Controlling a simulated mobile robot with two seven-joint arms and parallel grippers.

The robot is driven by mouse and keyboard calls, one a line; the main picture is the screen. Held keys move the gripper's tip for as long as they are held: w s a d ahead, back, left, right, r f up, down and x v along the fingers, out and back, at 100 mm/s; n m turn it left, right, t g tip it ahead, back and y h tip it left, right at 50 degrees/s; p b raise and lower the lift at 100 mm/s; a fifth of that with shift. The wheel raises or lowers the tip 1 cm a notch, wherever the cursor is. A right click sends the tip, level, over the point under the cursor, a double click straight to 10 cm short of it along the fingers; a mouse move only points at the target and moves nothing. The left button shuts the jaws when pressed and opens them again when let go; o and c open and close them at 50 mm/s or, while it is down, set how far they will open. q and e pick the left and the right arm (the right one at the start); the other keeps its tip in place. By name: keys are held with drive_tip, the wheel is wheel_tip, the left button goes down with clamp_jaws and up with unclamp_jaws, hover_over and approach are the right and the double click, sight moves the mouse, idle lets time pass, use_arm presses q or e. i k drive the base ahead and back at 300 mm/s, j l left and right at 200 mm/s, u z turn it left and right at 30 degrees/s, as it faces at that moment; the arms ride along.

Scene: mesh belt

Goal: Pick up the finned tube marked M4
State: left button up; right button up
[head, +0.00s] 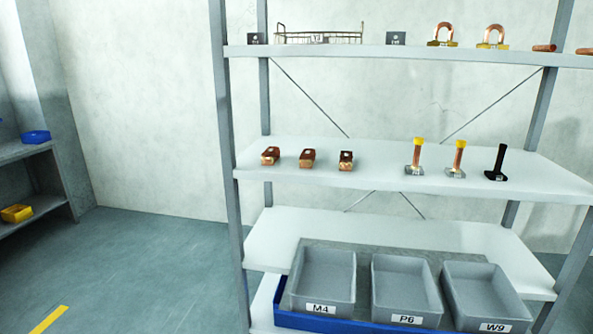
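No finned tube marked M4 can be told for certain, as the tags on the parts are too small to read. Two copper rods lie at the right end of the top shelf, one (544,48) whole and one (585,51) cut by the picture edge. On the middle shelf stand two upright copper pieces with yellow tops, a left one (416,158) and a right one (458,160), and a black upright piece (498,163). A grey bin labelled M4 (321,309) stands low on the rack. Neither gripper is in view.
Three copper blocks (307,158) sit left on the middle shelf (380,178). The top shelf (400,53) holds a wire basket (318,38) and two copper U-bends (443,33). Bins P6 (405,285) and W9 (487,290) stand beside M4. Floor is clear left.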

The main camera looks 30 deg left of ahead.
sight(269, 157)
drive_tip(key=i+j+z, duration=0.35)
drive_tip(key=j, duration=1.2)
drive_tip(key=i+j+z, duration=0.3)
drive_tip(key=j, duration=1.25)
drive_tip(key=j+z, duration=0.35)
drive_tip(key=j, duration=1.3)
